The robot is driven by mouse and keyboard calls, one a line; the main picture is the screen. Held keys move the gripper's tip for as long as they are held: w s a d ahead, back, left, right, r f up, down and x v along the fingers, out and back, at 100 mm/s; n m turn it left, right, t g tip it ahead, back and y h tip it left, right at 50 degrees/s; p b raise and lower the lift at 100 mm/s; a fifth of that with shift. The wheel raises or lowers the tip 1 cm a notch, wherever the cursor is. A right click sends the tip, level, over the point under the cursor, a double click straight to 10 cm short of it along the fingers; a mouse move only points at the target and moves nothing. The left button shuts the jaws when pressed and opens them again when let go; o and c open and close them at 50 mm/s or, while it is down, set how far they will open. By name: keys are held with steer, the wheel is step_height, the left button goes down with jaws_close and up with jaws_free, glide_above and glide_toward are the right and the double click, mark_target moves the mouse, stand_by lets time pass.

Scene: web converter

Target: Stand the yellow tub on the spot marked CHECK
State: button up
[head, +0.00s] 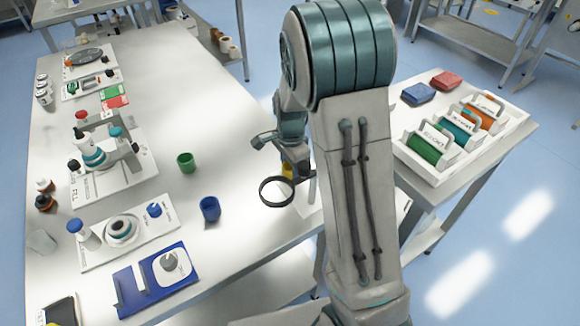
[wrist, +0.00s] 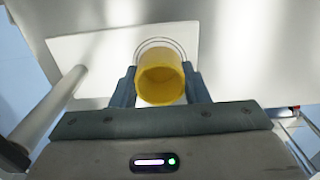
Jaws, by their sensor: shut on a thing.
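The yellow tub (wrist: 161,86) is between the two fingers of my gripper (wrist: 160,80), which is shut on it. The wrist view looks into its open top. A white plate (wrist: 85,55) with a thin ringed circle (wrist: 160,42) is below the tub. The tub covers the near part of the circle, and no CHECK lettering is readable. I cannot tell whether the tub touches the plate. In the head view only a sliver of the yellow tub (head: 287,170) shows; my arm hides most of it and part of the plate (head: 309,205).
A round magnifier (head: 277,191) stands close to the tub, and its post (wrist: 55,107) rises left in the wrist view. A green tub (head: 186,162) and a blue tub (head: 209,208) stand on the table left of it. A spool tray (head: 432,170) sits on the right table.

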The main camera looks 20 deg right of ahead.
steer(key=shift+f, duration=0.2)
steer(key=o, duration=0.9)
steer(key=shift+o, duration=0.2)
step_height(320, 180, up, 12)
steer(key=shift+r, duration=0.2)
